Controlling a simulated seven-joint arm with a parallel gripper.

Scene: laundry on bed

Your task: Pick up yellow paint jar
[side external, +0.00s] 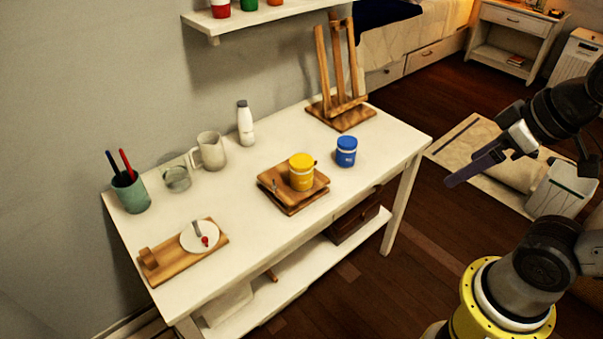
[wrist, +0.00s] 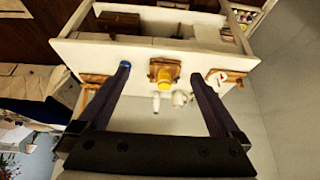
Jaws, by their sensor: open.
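The yellow paint jar (side external: 301,172) stands upright on a small wooden board (side external: 272,182) on the white table. It also shows in the wrist view, small and between the fingers (wrist: 164,77). My gripper (side external: 451,182) is off to the right of the table, in the air beyond its right edge, well apart from the jar. In the wrist view my gripper (wrist: 160,73) has its two fingers wide apart with nothing held between them.
A blue jar (side external: 346,152) stands just right of the yellow one. A white bottle (side external: 245,125), pitcher (side external: 210,152), glass (side external: 176,179) and pen cup (side external: 131,193) line the back. A wooden easel (side external: 341,112) stands at the far end. The front left holds a cutting board (side external: 170,268).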

